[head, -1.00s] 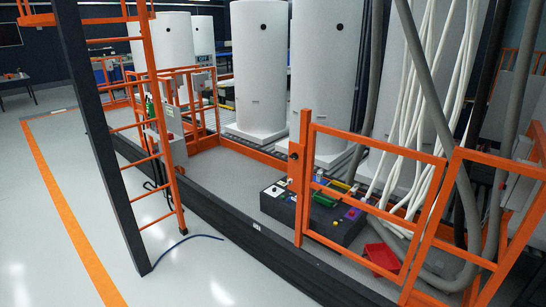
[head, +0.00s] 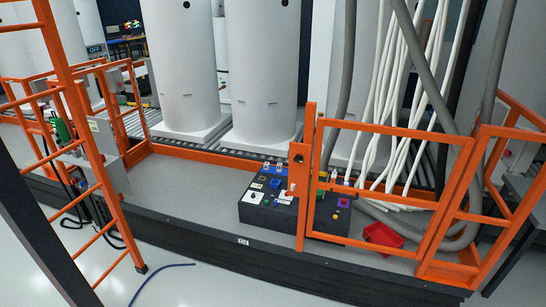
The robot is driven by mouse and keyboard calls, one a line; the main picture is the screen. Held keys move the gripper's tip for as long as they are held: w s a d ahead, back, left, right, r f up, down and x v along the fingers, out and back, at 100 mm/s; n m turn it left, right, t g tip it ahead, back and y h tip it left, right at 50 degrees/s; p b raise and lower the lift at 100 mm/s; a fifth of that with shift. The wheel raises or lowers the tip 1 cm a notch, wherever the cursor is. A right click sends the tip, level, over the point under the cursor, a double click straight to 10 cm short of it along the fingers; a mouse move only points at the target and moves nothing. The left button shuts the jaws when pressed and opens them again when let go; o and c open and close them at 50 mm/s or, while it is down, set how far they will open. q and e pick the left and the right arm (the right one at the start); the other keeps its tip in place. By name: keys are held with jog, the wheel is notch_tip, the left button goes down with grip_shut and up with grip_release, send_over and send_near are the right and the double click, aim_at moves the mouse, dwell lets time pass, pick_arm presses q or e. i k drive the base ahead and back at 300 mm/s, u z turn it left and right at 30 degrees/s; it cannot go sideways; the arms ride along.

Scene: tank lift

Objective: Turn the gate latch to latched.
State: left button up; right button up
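The orange gate (head: 391,128) stands at the right of the head view, at the front edge of the raised platform. Its latch (head: 297,160) is a small orange plate with a dark spot on the gate's left post. Whether the latch is turned to latched cannot be made out at this size. A dark control box (head: 266,206) with coloured buttons and connectors sits behind the gate, partly hidden by its post. Neither of my grippers is in view.
An orange ladder (head: 88,150) stands at the left. The grey platform (head: 190,180) has a dark front edge. A red bin (head: 383,235) lies behind the gate. White tanks (head: 264,70) stand behind. A blue cable (head: 155,275) lies on the open floor.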

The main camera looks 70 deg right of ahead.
aim_at(299, 158)
jog(key=z, duration=0.35)
jog(key=i, duration=1.3)
jog(key=z, duration=1.85)
jog(key=i, duration=0.9)
jog(key=z, duration=0.8)
